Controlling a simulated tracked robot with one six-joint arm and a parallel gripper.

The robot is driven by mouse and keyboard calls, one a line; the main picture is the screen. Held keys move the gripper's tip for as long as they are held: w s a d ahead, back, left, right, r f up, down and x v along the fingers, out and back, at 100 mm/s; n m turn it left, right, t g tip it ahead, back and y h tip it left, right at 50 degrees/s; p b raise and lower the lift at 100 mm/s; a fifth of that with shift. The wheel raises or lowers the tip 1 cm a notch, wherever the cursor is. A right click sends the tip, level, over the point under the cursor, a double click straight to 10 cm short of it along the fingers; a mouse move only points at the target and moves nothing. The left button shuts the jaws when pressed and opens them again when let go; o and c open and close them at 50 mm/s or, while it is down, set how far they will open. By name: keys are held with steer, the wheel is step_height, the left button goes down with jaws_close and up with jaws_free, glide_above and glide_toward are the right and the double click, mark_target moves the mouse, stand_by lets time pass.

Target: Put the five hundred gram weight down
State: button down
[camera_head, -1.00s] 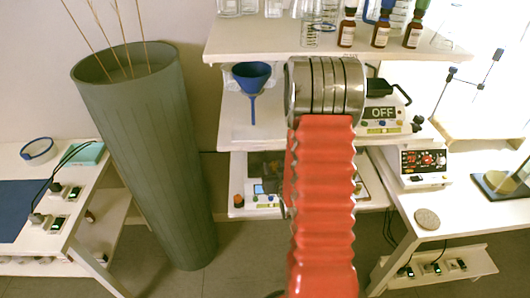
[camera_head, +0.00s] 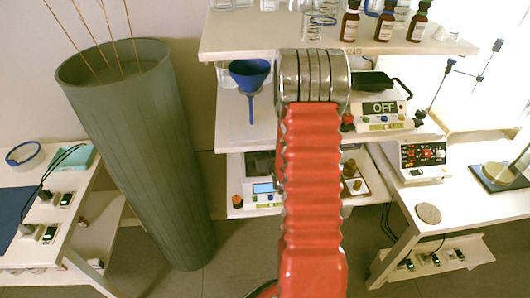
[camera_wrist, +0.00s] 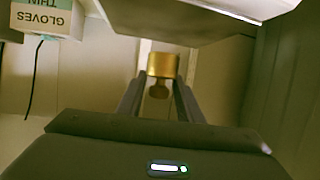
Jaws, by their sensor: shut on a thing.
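A brass weight (camera_wrist: 163,64) stands out between the fingertips of my gripper (camera_wrist: 159,90) in the wrist view. The fingers are shut on its narrower knob, with the wide body beyond them. The head view does not show my gripper or this weight; my red arm hides that area. In the head view, brass weights (camera_head: 357,185) stand on the lower shelf just right of my arm, at a wooden-edged tray or board that is partly hidden.
A scale with a blue display (camera_head: 263,188) sits on the lower shelf. Above are a blue funnel (camera_head: 250,75), a hot plate reading OFF (camera_head: 380,110) and brown bottles (camera_head: 386,27). A tall green vase (camera_head: 145,160) stands left. A gloves box (camera_wrist: 42,17) shows in the wrist view.

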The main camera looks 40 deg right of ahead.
steer(key=shift+w+d+f, duration=0.15)
steer(key=shift+f, duration=0.6)
steer(key=shift+w+d+f, duration=0.1)
steer(key=shift+d+f, duration=0.05)
steer(key=shift+f, duration=0.6)
steer(key=shift+w+a+f, duration=0.15)
steer(key=shift+f, duration=0.1)
steer(key=c, duration=1.2)
jaws_free()
steer(key=shift+f, duration=0.1)
steer(key=v, duration=1.2)
